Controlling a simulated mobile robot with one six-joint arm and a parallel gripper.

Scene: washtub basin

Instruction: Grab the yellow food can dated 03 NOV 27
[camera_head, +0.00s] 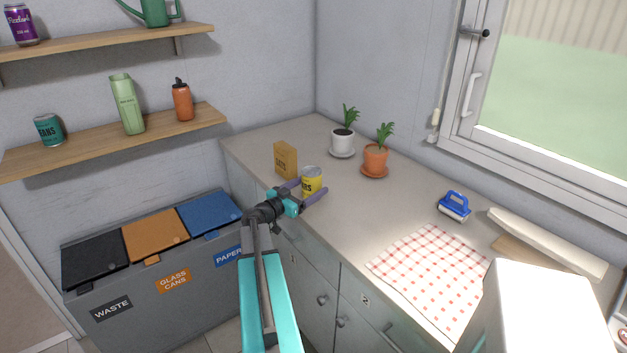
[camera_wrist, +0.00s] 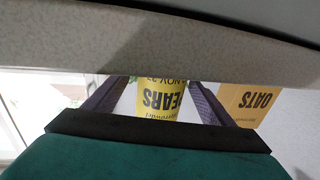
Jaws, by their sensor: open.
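A yellow food can (camera_head: 312,178) with a pale top stands on the counter near its left edge. In the wrist view the yellow can (camera_wrist: 162,103) appears upside down, reading PEARS, with a date of which only NOV and part of a number are legible. My gripper (camera_head: 308,190) is open, its purple fingers pointing at the can. In the wrist view my gripper (camera_wrist: 160,88) has one finger on each side of the can, which shows between them. I cannot tell whether either finger touches it.
Two potted plants, white (camera_head: 342,142) and terracotta (camera_head: 375,160), stand further back. A checked cloth (camera_head: 432,273) lies to the right.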

